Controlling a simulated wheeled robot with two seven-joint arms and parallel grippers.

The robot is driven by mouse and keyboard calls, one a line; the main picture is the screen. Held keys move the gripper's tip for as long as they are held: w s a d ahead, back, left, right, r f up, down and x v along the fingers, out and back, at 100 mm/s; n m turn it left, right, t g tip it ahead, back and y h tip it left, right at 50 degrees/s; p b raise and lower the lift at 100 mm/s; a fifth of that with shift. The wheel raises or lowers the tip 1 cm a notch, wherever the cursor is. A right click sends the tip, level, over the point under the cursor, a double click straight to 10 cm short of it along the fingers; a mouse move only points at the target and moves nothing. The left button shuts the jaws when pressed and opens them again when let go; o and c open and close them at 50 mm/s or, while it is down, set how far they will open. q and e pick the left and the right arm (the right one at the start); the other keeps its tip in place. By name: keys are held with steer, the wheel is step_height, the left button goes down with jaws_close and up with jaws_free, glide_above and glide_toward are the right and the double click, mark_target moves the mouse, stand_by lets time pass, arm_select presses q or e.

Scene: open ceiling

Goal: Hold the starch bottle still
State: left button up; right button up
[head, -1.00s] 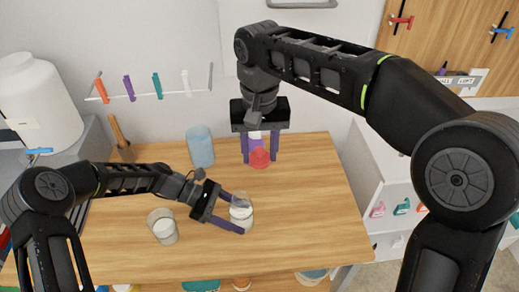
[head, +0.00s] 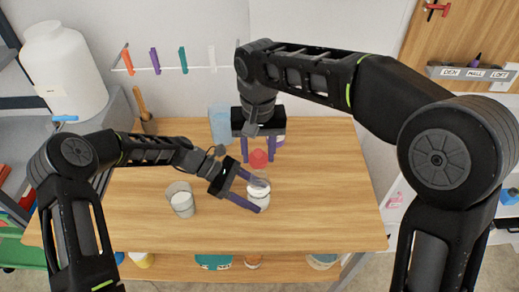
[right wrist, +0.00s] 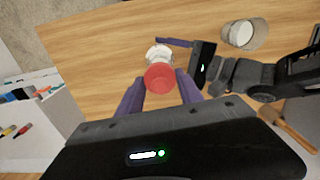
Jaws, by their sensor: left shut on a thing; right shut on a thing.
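A small white bottle (head: 259,190), which I take to be the starch bottle, stands on the wooden table. My left gripper (head: 261,197) is shut on it from the left, one finger on each side. The bottle also shows in the right wrist view (right wrist: 158,53), beside a purple finger of my left gripper. My right gripper (head: 258,160) points down just behind the bottle and is shut on a round red piece (head: 258,159). In the right wrist view the red piece (right wrist: 159,79) sits between the fingertips and overlaps the bottle's near edge. No label is readable.
A clear beaker with white contents (head: 180,200) stands left of the bottle. A bluish container (head: 221,124) is at the back, near a wooden-handled tool (head: 142,103). A white-and-purple thing (head: 280,141) is partly hidden behind my right gripper. The table's right side is clear.

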mark_target(259, 173)
steer(key=shift+f, duration=1.95)
steer(key=shift+f, duration=1)
stand_by(1.5)
steer(key=o, duration=1.8)
steer(key=shift+o, duration=0.2)
steer(key=shift+r, duration=3)
